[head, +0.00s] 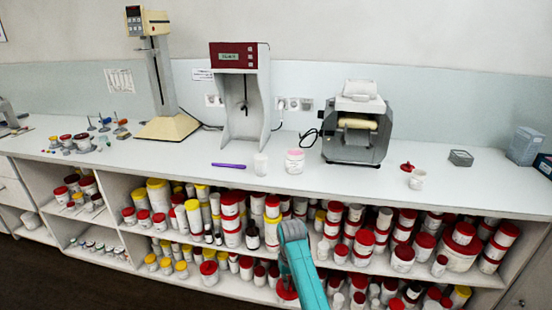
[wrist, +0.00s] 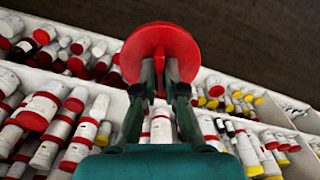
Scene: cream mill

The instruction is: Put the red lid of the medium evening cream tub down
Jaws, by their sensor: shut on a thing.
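My gripper (wrist: 160,82) is shut on a round red lid (wrist: 160,50), which stands out beyond the fingertips in the wrist view. In the head view a red disc (head: 286,290), apparently this lid, shows beside my teal arm in front of the lower shelf. The fingers are mostly hidden there. A white tub with a pinkish label (head: 294,162) stands on the counter (head: 330,181), with no red lid visible on it. I cannot tell whether it is the evening cream tub. The lid is apart from the counter top.
A purple pen (head: 228,165), a small white cup (head: 261,164), another red lid (head: 407,166) and a small white tub (head: 417,179) are on the counter. Machines (head: 358,125) stand behind. Crowded shelves lie below.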

